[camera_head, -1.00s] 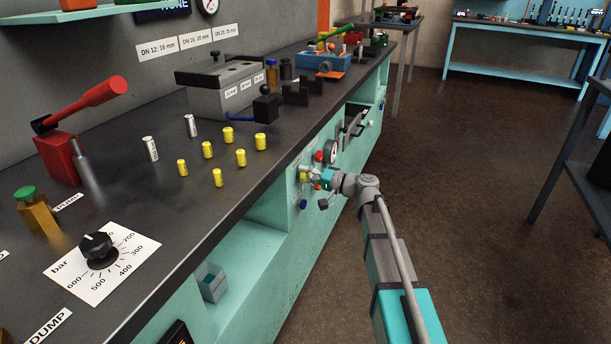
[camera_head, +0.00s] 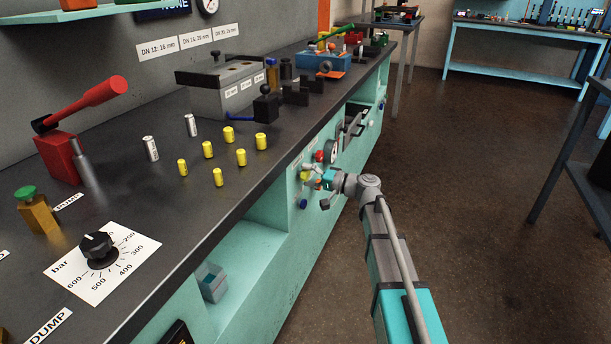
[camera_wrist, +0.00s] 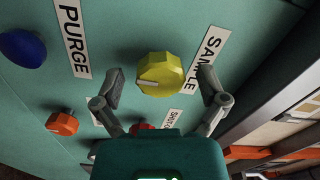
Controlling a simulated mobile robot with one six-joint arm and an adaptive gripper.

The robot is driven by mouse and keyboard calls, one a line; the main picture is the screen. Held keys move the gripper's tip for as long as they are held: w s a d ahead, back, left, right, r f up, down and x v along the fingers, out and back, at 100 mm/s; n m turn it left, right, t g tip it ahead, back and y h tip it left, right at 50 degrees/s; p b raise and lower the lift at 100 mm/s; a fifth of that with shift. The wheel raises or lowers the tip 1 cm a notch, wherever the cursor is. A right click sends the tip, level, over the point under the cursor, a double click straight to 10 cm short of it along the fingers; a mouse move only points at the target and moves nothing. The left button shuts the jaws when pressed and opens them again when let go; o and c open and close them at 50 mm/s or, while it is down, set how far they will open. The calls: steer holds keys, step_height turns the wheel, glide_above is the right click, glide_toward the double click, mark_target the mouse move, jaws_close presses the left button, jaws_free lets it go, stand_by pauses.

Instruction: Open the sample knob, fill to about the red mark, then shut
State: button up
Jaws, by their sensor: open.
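The yellow sample knob (camera_wrist: 160,75) is on the teal panel beside the SAMPLE label (camera_wrist: 206,59) in the wrist view. A pale pointer line shows on its face. My gripper (camera_wrist: 162,82) is open, with one finger to the left of the knob and one to the right; I see gaps on both sides and cannot tell its exact distance from the panel. In the head view my gripper (camera_head: 315,175) is at the bench's front panel, where the knob is small and partly covered. I cannot make out a sample vessel or red mark.
A blue knob (camera_wrist: 22,47) sits left of the PURGE label (camera_wrist: 73,38). An orange knob (camera_wrist: 62,123) is lower left, and a red knob (camera_wrist: 144,127) is partly hidden by my gripper. A round gauge (camera_head: 334,150) is nearby.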

steer(key=v, duration=1.1)
steer(key=shift+d, duration=0.25)
steer(key=shift+s, duration=0.15)
steer(key=s+f+n+g+h, duration=0.1)
steer(key=s+f+g+h, duration=0.3)
steer(key=s+f+h, duration=0.65)
steer(key=s+d+f+g+h+p, duration=0.1)
steer(key=s+d+f+h, duration=0.25)
steer(key=s+d, duration=0.2)
steer(key=s+d+f+g+h, duration=0.1)
steer(key=s+d+f+h, duration=0.25)
steer(key=s+d, duration=0.2)
step_height(320, 180, up, 37)
steer(key=p, duration=3.7)
steer(key=shift+s+a+r+p, duration=0.15)
steer(key=shift+a+r+p, duration=0.1)
steer(key=shift+p, duration=0.05)
steer(key=shift+y, duration=0.25)
